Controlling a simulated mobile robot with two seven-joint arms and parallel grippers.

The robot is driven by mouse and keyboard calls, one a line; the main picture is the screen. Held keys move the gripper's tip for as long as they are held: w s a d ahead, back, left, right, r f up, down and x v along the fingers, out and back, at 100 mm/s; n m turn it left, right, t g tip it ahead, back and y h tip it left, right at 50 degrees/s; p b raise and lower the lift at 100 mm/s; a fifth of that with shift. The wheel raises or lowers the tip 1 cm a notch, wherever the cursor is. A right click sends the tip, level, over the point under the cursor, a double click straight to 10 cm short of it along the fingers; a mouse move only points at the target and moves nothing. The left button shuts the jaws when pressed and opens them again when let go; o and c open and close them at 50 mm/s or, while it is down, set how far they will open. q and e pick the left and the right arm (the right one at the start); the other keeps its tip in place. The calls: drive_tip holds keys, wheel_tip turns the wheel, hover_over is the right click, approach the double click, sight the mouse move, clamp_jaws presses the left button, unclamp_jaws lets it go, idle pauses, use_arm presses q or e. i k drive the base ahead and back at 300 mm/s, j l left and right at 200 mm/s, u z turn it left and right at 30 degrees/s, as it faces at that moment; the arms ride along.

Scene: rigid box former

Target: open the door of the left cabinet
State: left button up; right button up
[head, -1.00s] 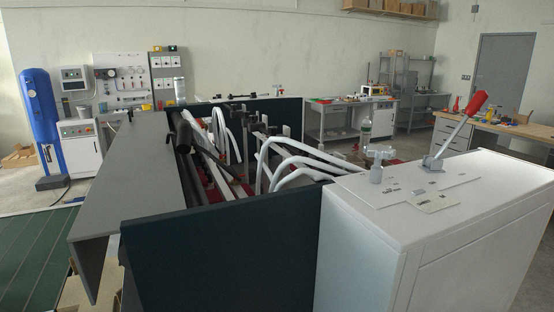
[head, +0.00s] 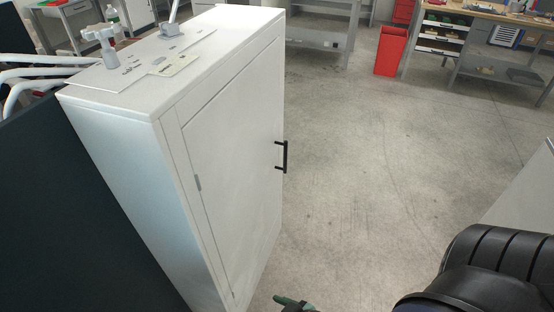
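The white cabinet (head: 120,150) stands at the left of the head view. Its door (head: 235,150) is on the side facing right and looks shut, flush with the frame. A black upright bar handle (head: 284,157) sits near the door's far edge. A small hinge (head: 198,184) shows at the near edge. A dark green and black tip (head: 293,303), seemingly of my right gripper, just shows at the bottom edge, below and apart from the handle. Most of it is out of frame, so its opening cannot be seen. My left gripper is not in view.
The concrete floor (head: 350,180) right of the door is clear. A red bin (head: 390,50) and workbenches stand at the back. A grey panel edge (head: 525,195) is at the right.

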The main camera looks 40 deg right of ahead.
sight(233, 143)
drive_tip(key=z, duration=0.95)
drive_tip(key=i+u, duration=0.35)
drive_tip(key=i+l+u, duration=0.15)
drive_tip(key=u, duration=0.25)
drive_tip(key=i, duration=0.05)
